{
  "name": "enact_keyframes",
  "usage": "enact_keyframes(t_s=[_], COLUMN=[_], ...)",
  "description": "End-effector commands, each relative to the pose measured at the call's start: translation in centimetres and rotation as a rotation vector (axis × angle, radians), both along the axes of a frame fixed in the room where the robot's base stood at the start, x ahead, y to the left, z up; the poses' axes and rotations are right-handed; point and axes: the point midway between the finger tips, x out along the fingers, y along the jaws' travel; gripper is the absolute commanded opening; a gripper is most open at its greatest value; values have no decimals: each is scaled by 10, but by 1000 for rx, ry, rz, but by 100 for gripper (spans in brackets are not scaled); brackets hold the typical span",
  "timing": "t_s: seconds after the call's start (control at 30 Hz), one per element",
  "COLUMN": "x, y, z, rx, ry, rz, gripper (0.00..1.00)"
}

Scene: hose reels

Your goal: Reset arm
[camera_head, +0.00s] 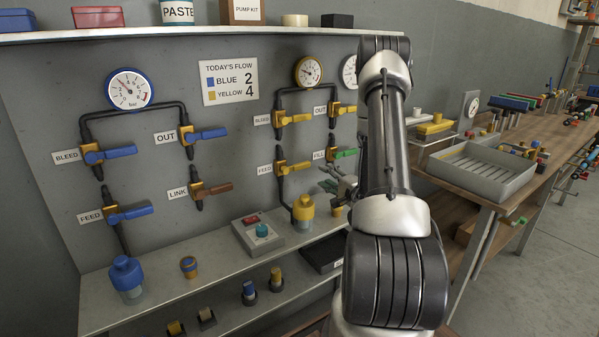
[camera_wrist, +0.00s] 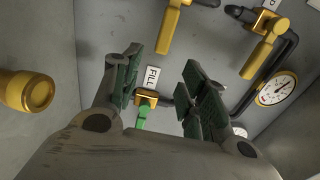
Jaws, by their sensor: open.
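My arm reaches up and over toward the grey valve panel (camera_head: 230,125) in the head view. My gripper (camera_head: 345,186) is partly hidden behind the arm there, low in front of the panel. In the wrist view my gripper (camera_wrist: 160,78) has its two dark green-padded fingers spread apart, with nothing held between them. The green-handled FILL valve (camera_head: 345,154) shows just above the gripper in the head view. In the wrist view the green handle (camera_wrist: 142,116) and its FILL label (camera_wrist: 153,79) appear between the fingers, beyond them; contact is not visible.
Yellow-handled valves (camera_head: 293,167) and gauges (camera_head: 308,71) crowd the panel around the gripper. A yellow bottle (camera_head: 304,210) and a grey box with a teal button (camera_head: 258,234) stand on the shelf below. A grey tray (camera_head: 482,172) sits on the right bench. Floor at far right is clear.

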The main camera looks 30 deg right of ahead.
Motion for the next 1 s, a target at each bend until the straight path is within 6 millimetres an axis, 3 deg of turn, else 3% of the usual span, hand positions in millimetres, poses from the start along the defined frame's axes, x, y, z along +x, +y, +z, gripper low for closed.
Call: enact_keyframes(t_s=[0.2,0.33,0.5,0.63,0.77,0.87,1.0], x=[1,12,31,25,0,-33,-93], y=[1,6,23,37,56,75,110], z=[1,14,56,94,132,158,185], rx=[-8,-114,-446,-709,-919,-1046,-1182], ry=[4,57,237,399,555,665,793], rz=[1,13,37,62,107,168,303], gripper=[43,43,43,43,43,43,43])
